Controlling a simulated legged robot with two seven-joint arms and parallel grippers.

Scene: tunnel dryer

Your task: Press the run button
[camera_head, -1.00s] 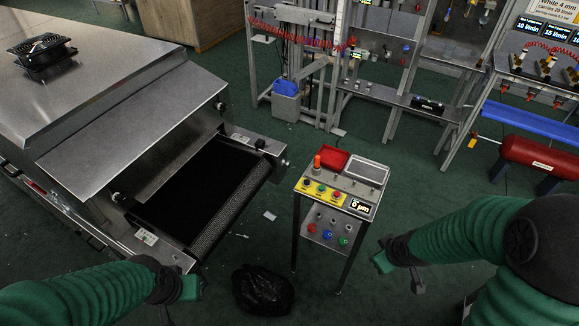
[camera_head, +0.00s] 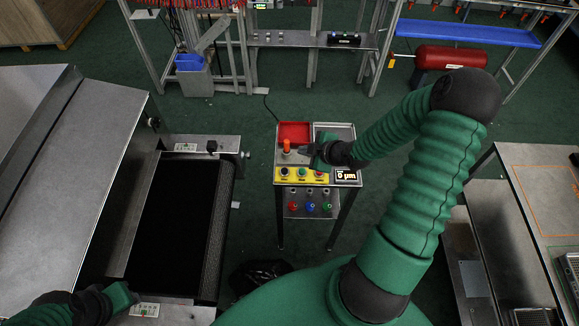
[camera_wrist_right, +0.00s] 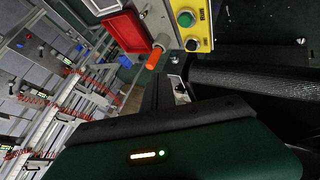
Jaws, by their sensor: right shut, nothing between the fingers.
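My right gripper (camera_head: 317,155) is shut and empty, over the stand's top just behind the green and red buttons; contact cannot be judged. In the right wrist view the yellow panel (camera_wrist_right: 204,30) shows at the top with the green button (camera_wrist_right: 185,18). My left gripper (camera_head: 124,296) is low at left, its jaws unclear.
An orange knob (camera_head: 286,146) stands upright by a red tray (camera_head: 294,132) on the stand. Lower knobs (camera_head: 310,208) sit below the panel. The dryer's black belt (camera_head: 180,220) is at left, a table (camera_head: 535,165) at right. A black bag (camera_head: 260,275) lies on the floor.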

